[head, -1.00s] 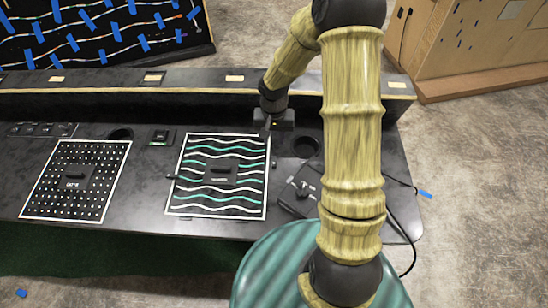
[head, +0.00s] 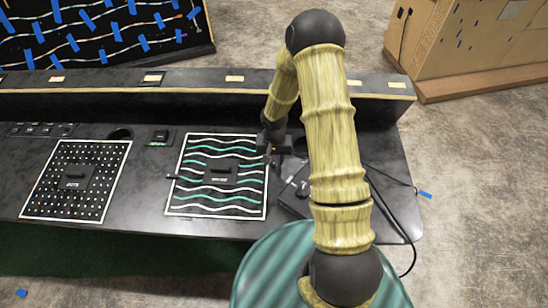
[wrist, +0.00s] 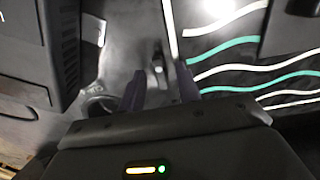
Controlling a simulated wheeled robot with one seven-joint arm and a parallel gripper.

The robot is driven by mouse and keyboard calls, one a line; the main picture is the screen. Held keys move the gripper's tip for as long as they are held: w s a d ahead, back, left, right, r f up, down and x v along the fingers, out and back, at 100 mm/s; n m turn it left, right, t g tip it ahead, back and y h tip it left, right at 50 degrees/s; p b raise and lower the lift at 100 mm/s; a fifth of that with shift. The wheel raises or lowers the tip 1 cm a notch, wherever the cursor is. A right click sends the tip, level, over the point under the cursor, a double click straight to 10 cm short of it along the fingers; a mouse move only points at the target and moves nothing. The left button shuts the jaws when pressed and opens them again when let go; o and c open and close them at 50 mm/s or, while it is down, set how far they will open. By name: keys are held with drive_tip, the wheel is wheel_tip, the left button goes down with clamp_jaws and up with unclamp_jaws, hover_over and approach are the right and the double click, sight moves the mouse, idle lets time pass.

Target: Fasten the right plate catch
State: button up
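The wave plate (head: 187,207), white-edged with white and green wavy lines, lies on the dark console. It also shows at the right of the wrist view (wrist: 232,55). The right plate catch (wrist: 157,70) appears as a small dark and grey piece beside the plate's edge in the wrist view. In the head view my gripper covers that catch. My gripper (wrist: 160,88) is open, its two dark fingers apart on either side of the catch. I cannot tell how deep they reach around it. In the head view my gripper (head: 275,162) is low over the plate's right edge.
The plate's left catch (head: 172,177) sticks out at its left edge. A dotted plate (head: 75,205) lies farther left. A dark control box (head: 293,199) stands close to the right of my gripper, with a cable beyond it. A raised ledge (head: 200,78) runs along the back.

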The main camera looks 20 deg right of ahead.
clamp_jaws()
drive_tip(key=shift+n, duration=0.3)
drive_tip(key=n, duration=0.3)
drive_tip(key=shift+a+n, duration=0.2)
drive_tip(key=shift+n, duration=0.2)
drive_tip(key=n+p, duration=0.1)
drive_tip(key=n, duration=0.3)
drive_tip(key=shift+a+n, duration=0.15)
drive_tip(key=shift+n, duration=0.15)
drive_tip(key=n, duration=0.4)
drive_tip(key=shift+a+n+p, duration=0.1)
drive_tip(key=shift+n+p, duration=0.2)
drive_tip(key=shift+p, duration=0.05)
drive_tip(key=shift+s+a+n+p, duration=0.15)
drive_tip(key=shift+n+p, duration=0.3)
drive_tip(key=shift+n, duration=1.75)
